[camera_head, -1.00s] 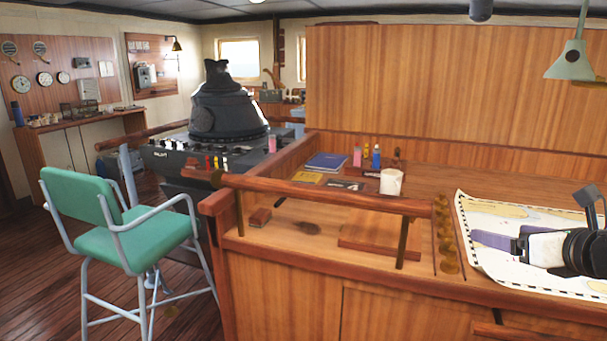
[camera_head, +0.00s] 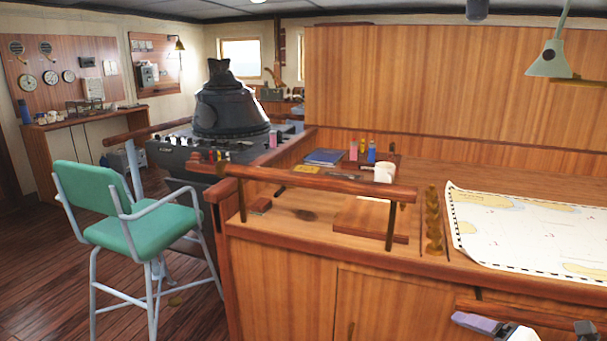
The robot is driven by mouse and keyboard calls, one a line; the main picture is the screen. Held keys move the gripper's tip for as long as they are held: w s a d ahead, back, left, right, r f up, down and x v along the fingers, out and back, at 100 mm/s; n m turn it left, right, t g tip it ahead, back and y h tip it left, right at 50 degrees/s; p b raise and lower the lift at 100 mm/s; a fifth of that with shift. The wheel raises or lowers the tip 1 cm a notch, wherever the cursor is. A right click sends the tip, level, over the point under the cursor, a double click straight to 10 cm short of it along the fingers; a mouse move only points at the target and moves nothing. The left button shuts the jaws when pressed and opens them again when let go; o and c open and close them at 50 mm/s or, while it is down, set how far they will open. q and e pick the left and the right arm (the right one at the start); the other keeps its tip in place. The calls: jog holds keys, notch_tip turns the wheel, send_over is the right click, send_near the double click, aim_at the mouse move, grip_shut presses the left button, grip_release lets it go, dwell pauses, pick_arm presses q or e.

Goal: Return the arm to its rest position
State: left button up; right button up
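Only a little of my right arm shows, at the bottom right edge of the head view. The purple-grey finger part of my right gripper (camera_head: 478,322) and a white part behind it are in front of the chart desk, below its top edge. The rest of the gripper is cut off by the frame, so I cannot tell whether it is open or shut. No object shows in the visible part. My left gripper is not in view.
The chart desk (camera_head: 290,270) fills the middle and right, with a wooden rail (camera_head: 320,182) and a paper chart (camera_head: 530,235) on top. A green chair (camera_head: 140,225) stands at left. A lamp (camera_head: 550,62) hangs at upper right.

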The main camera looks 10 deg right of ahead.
jog(key=s+a+f+m+g, duration=0.1)
jog(key=s+a+f+m, duration=0.9)
jog(key=a+f+m, duration=0.1)
jog(key=s+a+f+m+g+y, duration=0.1)
jog(key=s+a+f+m+g, duration=0.1)
jog(key=s+a+f+m, duration=0.8)
jog(key=a+f+m, duration=0.1)
jog(key=a, duration=0.3)
jog(key=shift+s+a+m+y, duration=0.15)
jog(key=shift+s+m+y, duration=0.15)
jog(key=shift+s, duration=0.05)
